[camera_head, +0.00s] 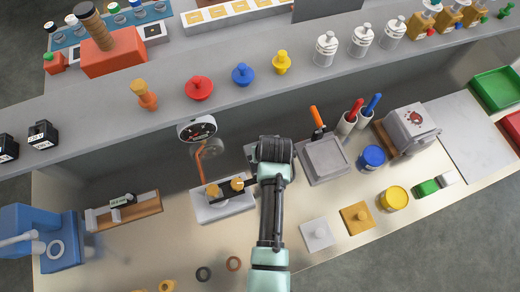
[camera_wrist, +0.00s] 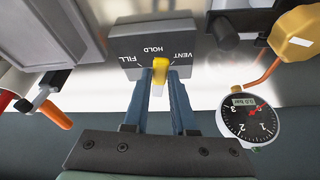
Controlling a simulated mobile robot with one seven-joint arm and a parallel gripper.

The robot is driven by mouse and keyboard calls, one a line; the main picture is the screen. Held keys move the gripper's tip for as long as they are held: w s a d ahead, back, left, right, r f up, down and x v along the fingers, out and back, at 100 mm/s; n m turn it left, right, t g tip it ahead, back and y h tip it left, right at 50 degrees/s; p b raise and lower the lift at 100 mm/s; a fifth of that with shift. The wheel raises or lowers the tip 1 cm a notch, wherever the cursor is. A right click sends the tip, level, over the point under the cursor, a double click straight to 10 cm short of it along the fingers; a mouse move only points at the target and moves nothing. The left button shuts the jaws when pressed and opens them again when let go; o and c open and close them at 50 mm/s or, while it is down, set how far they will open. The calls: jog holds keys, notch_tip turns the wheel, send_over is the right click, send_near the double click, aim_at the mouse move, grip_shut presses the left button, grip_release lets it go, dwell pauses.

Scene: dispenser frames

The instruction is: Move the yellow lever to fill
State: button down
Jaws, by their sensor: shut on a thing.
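The yellow lever (camera_wrist: 159,75) stands on the face of a grey block (camera_wrist: 150,38) marked FILL, HOLD and VENT in the wrist view. FILL is on the left, HOLD in the middle and VENT on the right. My gripper (camera_wrist: 165,82) has its two blue-grey fingers on either side of the lever and is shut on it. The fingers hide part of the lever; I cannot tell exactly which mark it points to. In the head view my dark gripper body and arm cover the lever.
A round gauge (camera_wrist: 248,118) on a copper pipe is close right of my fingers; it also shows in the head view (camera_head: 197,128). A grey box (camera_head: 325,160) and cups of coloured-handled tools (camera_head: 346,123) stand to the right. A shelf (camera_head: 225,105) runs behind.

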jog(key=d+n+b, duration=0.1)
jog(key=n, duration=0.1)
jog(key=w+d+n+y, duration=0.1)
jog(key=n, duration=0.1)
jog(key=shift+d+f+n+y+b, duration=0.1)
jog(key=shift+d+n+y+b, duration=0.2)
jog(key=shift+b, duration=0.1)
jog(key=n+b, duration=0.1)
jog(key=w+d+n+g+y+b, duration=0.1)
jog(key=n, duration=0.1)
jog(key=shift+d+b, duration=0.15)
jog(key=shift+b, duration=0.2)
jog(key=shift+w+d+n+g+y+b, duration=0.15)
jog(key=shift+w+d+n+g+b, duration=0.1)
jog(key=shift+n+b, duration=0.3)
jog(key=shift+w+d+n+g+y+b, duration=0.15)
jog(key=shift+w+n+b, duration=0.2)
jog(key=shift+n, duration=0.3)
jog(key=shift+s, duration=0.1)
jog(key=c, duration=0.7)
grip_release()
jog(key=shift+a, duration=0.1)
jog(key=shift+r, duration=0.25)
jog(key=b+v, duration=0.2)
jog(key=v, duration=1)
jog(key=shift+d+r, duration=0.2)
jog(key=shift+r, duration=0.2)
